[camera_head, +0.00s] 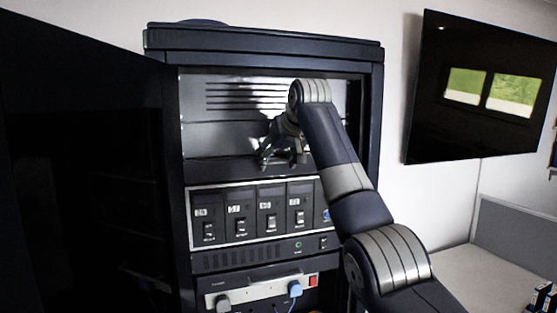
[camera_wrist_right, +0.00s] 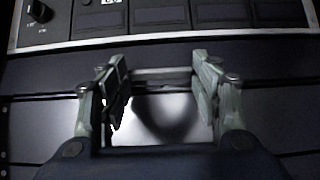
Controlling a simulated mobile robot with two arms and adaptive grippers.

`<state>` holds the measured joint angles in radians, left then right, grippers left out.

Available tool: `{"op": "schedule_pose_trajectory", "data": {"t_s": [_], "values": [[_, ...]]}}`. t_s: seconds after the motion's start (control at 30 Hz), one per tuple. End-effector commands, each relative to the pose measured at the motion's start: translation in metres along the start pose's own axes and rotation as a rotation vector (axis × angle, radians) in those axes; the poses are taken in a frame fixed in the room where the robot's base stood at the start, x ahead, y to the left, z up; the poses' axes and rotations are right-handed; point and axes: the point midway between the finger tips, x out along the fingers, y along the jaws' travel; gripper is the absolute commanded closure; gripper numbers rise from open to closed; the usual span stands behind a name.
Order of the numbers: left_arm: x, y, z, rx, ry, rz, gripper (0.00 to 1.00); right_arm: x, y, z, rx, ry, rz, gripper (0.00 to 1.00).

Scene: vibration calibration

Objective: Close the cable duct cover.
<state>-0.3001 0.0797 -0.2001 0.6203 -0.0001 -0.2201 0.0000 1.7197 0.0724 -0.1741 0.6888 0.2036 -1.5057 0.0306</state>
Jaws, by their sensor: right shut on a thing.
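The cable duct cover (camera_head: 222,172) appears to be the dark horizontal panel below the open grey bay in the rack, above the row of modules. It also shows in the right wrist view (camera_wrist_right: 45,77) as a dark strip beneath the module panel. My right gripper (camera_head: 283,158) is at this panel in the head view. In the right wrist view, its two fingers (camera_wrist_right: 161,80) stand apart with a light grey bar, seemingly a handle, between them. The gripper is shut on it; the exact contact is hard to see. My left gripper is out of view.
The rack (camera_head: 262,42) stands with its dark door (camera_head: 85,165) open on the left. Several switch modules (camera_head: 255,215) sit below the panel, with blue and grey plugs (camera_head: 295,288) lower down. A wall screen (camera_head: 482,95) hangs at right.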

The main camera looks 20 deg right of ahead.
Motion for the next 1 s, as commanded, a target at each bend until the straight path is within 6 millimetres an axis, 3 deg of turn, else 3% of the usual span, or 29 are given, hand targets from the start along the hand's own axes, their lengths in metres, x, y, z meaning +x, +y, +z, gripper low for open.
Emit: {"op": "schedule_pose_trajectory", "data": {"t_s": [1.0], "values": [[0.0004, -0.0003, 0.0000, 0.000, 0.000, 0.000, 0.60, 0.0059, -0.0004, 0.0013, 0.000, -0.083, -0.001, 0.66]]}}
